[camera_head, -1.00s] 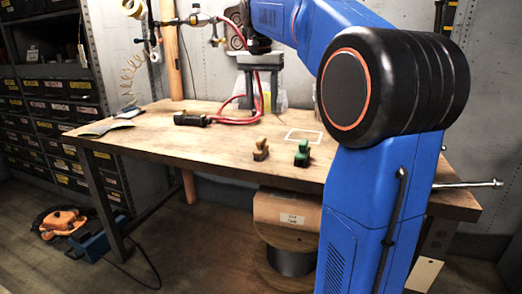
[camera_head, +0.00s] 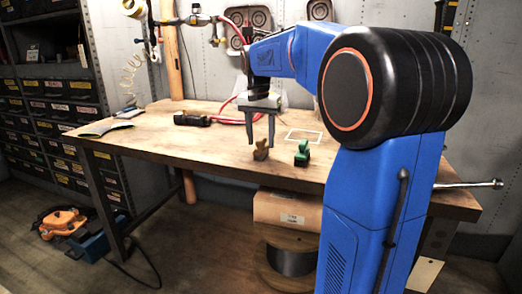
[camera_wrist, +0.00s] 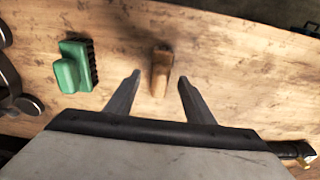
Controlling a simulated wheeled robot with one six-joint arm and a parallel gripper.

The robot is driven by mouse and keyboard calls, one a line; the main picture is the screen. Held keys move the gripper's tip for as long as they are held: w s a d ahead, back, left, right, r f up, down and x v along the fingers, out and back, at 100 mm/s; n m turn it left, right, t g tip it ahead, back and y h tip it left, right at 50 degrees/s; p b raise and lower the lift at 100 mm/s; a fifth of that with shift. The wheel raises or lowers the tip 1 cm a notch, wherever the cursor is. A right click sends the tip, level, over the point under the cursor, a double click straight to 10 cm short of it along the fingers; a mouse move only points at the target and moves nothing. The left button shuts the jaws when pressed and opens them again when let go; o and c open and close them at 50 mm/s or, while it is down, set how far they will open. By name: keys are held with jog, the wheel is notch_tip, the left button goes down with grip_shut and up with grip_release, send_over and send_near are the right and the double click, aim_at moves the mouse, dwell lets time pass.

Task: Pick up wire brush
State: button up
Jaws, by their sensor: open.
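A small tan wooden brush (camera_head: 261,151), which looks like the wire brush, stands on the workbench near its front edge. In the wrist view the wooden brush (camera_wrist: 161,72) shows from above, in line with the gap between my fingertips; its bristles are hidden there. My gripper (camera_head: 262,141) points down just above the brush, open and empty. In the wrist view the open fingers of my gripper (camera_wrist: 159,78) lie to either side of the brush, apart from it. A green brush (camera_head: 301,153) with dark bristles stands just right of it, and shows left of it in the wrist view (camera_wrist: 68,70).
The wooden workbench (camera_head: 160,140) is clear around the brushes. A black-handled tool (camera_head: 192,119) and a red hose (camera_head: 232,122) lie farther back. A white outlined rectangle (camera_head: 304,136) is on the top behind the green brush. A vise screw rod (camera_head: 470,185) juts out at right.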

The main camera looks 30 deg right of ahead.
jog(key=shift+d+f, duration=0.1)
jog(key=shift+f, duration=0.6)
jog(key=shift+c, duration=0.5)
grip_shut()
